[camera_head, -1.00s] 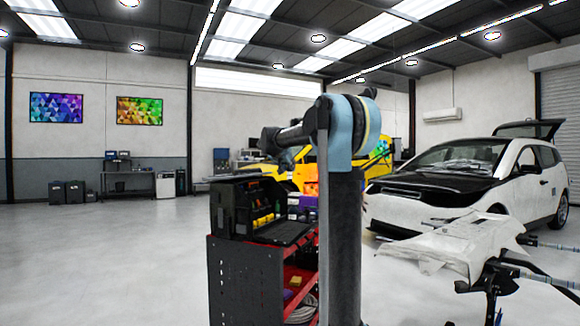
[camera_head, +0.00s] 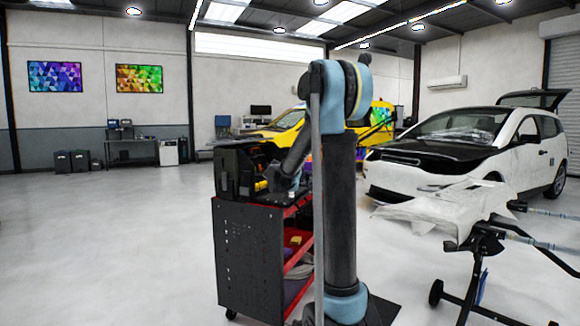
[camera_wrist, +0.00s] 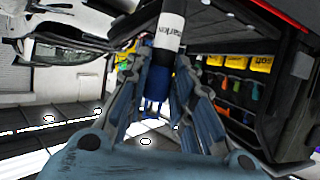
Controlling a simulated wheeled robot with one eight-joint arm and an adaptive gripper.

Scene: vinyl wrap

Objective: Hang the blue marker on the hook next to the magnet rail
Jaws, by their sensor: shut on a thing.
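The marker (camera_wrist: 168,32) shows in the wrist view with a white label bearing dark print, a blue part below it and a dark end at the top edge. My gripper (camera_wrist: 158,57) is shut on its blue part, with a finger on each side. In the head view my gripper (camera_head: 284,181) is small and low at the black case on the cart; the marker cannot be made out there. I cannot pick out the hook or the magnet rail for certain in either view.
The black case (camera_head: 232,172) stands on the red and black cart (camera_head: 250,255). In the wrist view yellow packs (camera_wrist: 262,62) and several tools line the case at the right. A white car (camera_head: 470,155) and a stand (camera_head: 475,245) are at the right. The left floor is open.

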